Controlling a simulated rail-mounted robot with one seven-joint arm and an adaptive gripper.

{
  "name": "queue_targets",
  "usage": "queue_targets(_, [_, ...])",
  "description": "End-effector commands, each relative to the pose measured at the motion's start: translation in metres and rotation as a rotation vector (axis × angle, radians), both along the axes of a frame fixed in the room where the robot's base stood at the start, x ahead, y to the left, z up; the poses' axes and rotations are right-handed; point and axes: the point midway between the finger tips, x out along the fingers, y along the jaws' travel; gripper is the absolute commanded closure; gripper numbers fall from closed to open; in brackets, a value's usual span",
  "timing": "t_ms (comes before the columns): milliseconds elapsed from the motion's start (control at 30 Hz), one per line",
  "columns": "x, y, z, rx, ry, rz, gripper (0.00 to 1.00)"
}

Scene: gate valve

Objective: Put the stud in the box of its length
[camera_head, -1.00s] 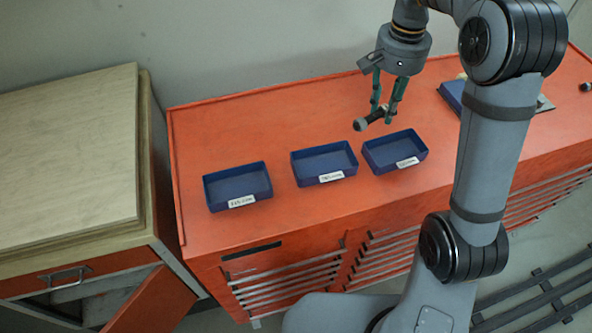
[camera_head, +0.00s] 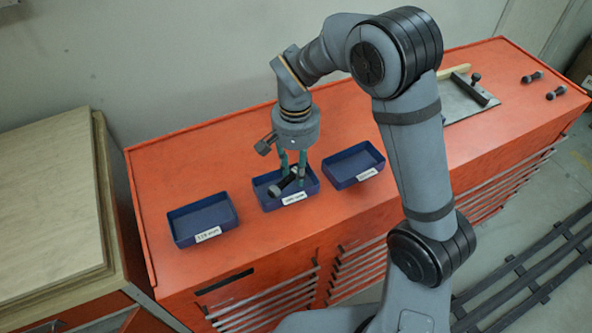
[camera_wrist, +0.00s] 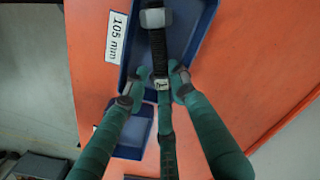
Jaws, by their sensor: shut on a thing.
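My gripper (camera_head: 293,183) is shut on a dark threaded stud (camera_head: 280,188) with a nut at its end. The stud is over the middle blue box (camera_head: 312,191). The wrist view shows the stud (camera_wrist: 158,47) between the fingertips (camera_wrist: 156,85), above a box (camera_wrist: 187,45) labelled 105 mm. Whether the stud touches the box floor is unclear. The left blue box (camera_head: 203,217) has a label that looks like 115 mm. The right blue box (camera_head: 353,164) has a label too small to read. Both look empty.
The boxes stand on an orange cabinet top (camera_head: 165,165). At its right are a grey plate (camera_head: 462,98) with a dark stud-like piece and two loose studs (camera_head: 532,77). A wooden-topped cabinet (camera_head: 50,200) stands at the left. Orange surface is clear around the boxes.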

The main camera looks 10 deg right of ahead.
Motion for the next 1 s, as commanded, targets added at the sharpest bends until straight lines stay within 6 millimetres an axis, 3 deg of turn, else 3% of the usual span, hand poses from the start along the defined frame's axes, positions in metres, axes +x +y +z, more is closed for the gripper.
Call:
queue_targets(133, [0.000, 0.000, -0.013, 0.000, 0.001, -0.002, 1.00])
queue_targets(533, [0.001, 0.000, -0.019, 0.002, -0.001, 0.000, 1.00])
queue_targets(567, [0.000, 0.000, -0.018, 0.001, -0.001, 0.000, 0.73])
queue_targets(667, [0.000, 0.000, -0.017, 0.001, -0.001, 0.000, 0.67])
queue_targets(1000, [0.000, 0.000, -0.013, 0.001, -0.001, 0.000, 0.67])
